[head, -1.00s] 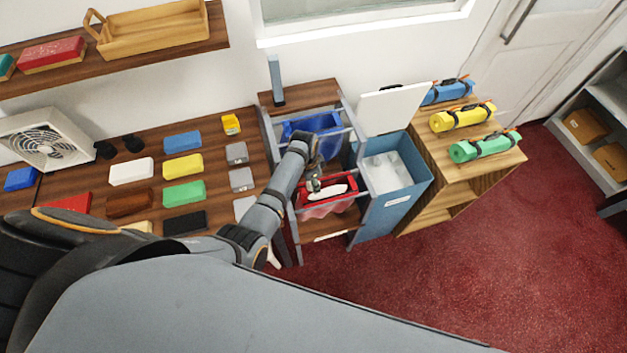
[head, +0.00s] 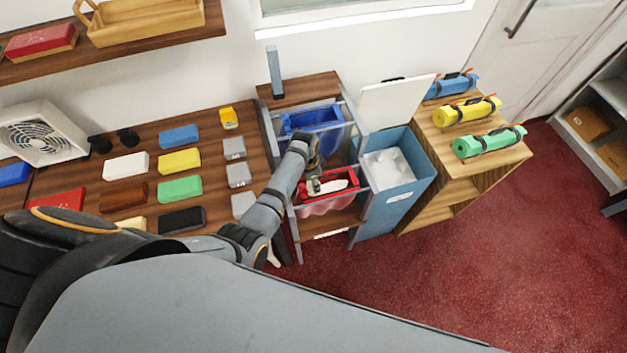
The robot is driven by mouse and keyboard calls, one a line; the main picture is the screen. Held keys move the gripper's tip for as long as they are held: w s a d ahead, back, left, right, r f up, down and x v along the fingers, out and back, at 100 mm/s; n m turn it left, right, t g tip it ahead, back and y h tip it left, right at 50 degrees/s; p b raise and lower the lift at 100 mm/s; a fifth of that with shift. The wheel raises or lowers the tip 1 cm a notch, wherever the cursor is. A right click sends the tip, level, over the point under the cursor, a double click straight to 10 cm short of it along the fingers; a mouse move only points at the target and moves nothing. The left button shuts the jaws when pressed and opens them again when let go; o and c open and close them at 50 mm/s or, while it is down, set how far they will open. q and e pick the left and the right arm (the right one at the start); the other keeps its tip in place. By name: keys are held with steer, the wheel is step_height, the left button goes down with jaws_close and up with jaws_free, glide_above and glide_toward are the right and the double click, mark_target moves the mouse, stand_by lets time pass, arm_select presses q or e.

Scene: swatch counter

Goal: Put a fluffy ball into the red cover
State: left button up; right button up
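The red cover (head: 345,199) hangs open in a metal frame, with its rim facing up and its lower part pale pink. A white shape shows inside its mouth; I cannot tell if it is a fluffy ball or the lining. My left gripper (head: 315,186) points down at the left part of the red cover's opening. It is small and partly hidden by its own arm, so its fingers are unclear. Pale white lumps, apparently fluffy balls (head: 390,169), lie in the blue bin (head: 398,203) to the right, under its raised white lid (head: 392,103). My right gripper is not in view.
A blue cover (head: 322,118) hangs behind the red one in the same frame. Coloured swatches (head: 180,188) and a fan (head: 38,138) are on the counter at left. Rolled bundles (head: 468,110) lie on a wooden shelf at right. The red floor at right is clear.

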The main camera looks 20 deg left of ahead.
arm_select(q)
steer(key=o, duration=0.8)
steer(key=o, duration=0.3)
steer(key=shift+o, duration=1.1)
